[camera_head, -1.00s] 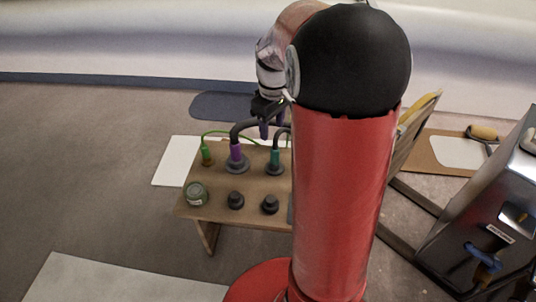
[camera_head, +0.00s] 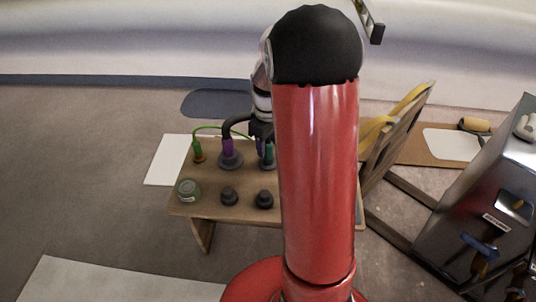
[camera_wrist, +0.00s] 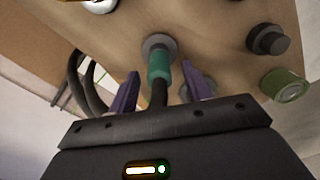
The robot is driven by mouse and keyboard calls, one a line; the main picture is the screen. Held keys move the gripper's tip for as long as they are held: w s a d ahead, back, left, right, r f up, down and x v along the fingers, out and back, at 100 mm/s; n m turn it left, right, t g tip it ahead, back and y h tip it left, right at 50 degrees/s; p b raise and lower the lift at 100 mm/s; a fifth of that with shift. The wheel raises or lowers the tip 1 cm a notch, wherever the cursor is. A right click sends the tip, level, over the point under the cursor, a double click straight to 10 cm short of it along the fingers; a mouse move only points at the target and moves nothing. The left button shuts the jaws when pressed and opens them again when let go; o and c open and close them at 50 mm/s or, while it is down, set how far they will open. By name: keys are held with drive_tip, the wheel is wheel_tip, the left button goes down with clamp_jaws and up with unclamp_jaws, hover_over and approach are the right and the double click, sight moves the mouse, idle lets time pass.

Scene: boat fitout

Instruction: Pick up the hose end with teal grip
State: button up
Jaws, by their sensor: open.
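The hose end with teal grip (camera_wrist: 158,65) stands in a grey round socket on the wooden bench, its dark hose running towards my wrist camera. In the head view the teal grip (camera_head: 269,153) is partly hidden by my arm. My gripper (camera_wrist: 160,80) is open, with one purple finger on each side of the hose end. Gaps show between the fingers and the grip, and the fingers appear not to touch it. In the head view my gripper (camera_head: 262,130) is just above the teal grip, mostly hidden.
A purple-grip hose end (camera_head: 228,147) and a green-grip one (camera_head: 197,150) stand left of it on the bench (camera_head: 208,206). Two dark knobs (camera_head: 229,195) and a green round container (camera_head: 188,190) sit in front. A metal cabinet (camera_head: 470,215) stands at right.

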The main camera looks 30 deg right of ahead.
drive_tip(key=shift+c, duration=0.4)
clamp_jaws()
drive_tip(key=shift+r, duration=0.1)
wheel_tip(320, 180, up, 20)
drive_tip(key=p, duration=0.3)
drive_tip(key=shift+s, duration=0.1)
